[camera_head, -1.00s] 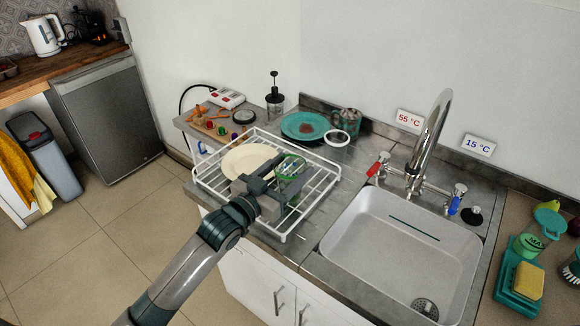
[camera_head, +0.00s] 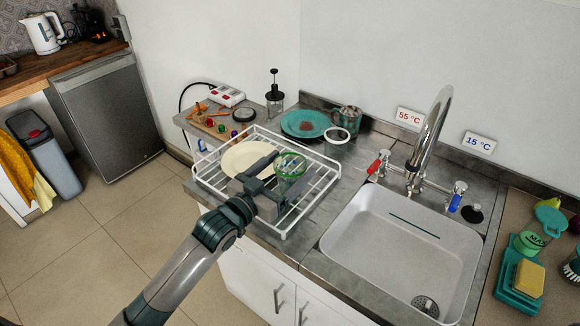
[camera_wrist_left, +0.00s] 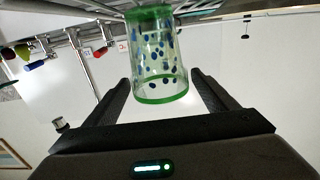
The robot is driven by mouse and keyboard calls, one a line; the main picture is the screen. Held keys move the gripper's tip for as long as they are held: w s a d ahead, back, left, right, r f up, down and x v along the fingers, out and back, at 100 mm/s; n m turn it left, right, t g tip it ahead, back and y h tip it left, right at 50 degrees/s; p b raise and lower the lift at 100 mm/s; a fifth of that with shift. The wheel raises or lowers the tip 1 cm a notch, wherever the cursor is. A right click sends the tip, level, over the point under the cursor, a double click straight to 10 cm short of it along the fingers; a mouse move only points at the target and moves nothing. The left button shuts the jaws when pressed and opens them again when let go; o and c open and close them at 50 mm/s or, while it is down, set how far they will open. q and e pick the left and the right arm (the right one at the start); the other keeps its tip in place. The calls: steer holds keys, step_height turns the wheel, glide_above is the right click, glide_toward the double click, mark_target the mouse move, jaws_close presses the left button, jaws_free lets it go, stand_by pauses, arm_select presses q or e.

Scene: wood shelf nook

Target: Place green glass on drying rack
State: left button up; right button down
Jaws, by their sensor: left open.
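The green glass (camera_head: 291,166) is clear with a green rim and base and blue dots. It is on or just above the white wire drying rack (camera_head: 335,180), on the rack's right half. My left gripper (camera_head: 288,172) is at the glass with its fingers apart. In the left wrist view the glass (camera_wrist_left: 160,60) lies between the two open fingers (camera_wrist_left: 163,92), with gaps on both sides. Whether its base touches the wires is hard to tell. My right gripper is in no view.
A cream plate (camera_head: 240,160) is in the rack's left part, close to my gripper. A teal plate (camera_head: 303,124) and a glass mug (camera_head: 346,118) stand behind the rack. The sink (camera_head: 390,250) with its tall faucet (camera_head: 428,140) is to the right and looks empty.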

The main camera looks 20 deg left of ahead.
arm_select(q)
steer(key=b+v, duration=0.1)
steer(key=v, duration=0.6)
steer(key=shift+s+f+b, duration=0.1)
steer(key=shift+b, duration=0.3)
steer(key=v, duration=0.3)
steer(key=shift+b, duration=0.3)
steer(key=shift+s+a, duration=0.2)
steer(key=shift+s, duration=0.1)
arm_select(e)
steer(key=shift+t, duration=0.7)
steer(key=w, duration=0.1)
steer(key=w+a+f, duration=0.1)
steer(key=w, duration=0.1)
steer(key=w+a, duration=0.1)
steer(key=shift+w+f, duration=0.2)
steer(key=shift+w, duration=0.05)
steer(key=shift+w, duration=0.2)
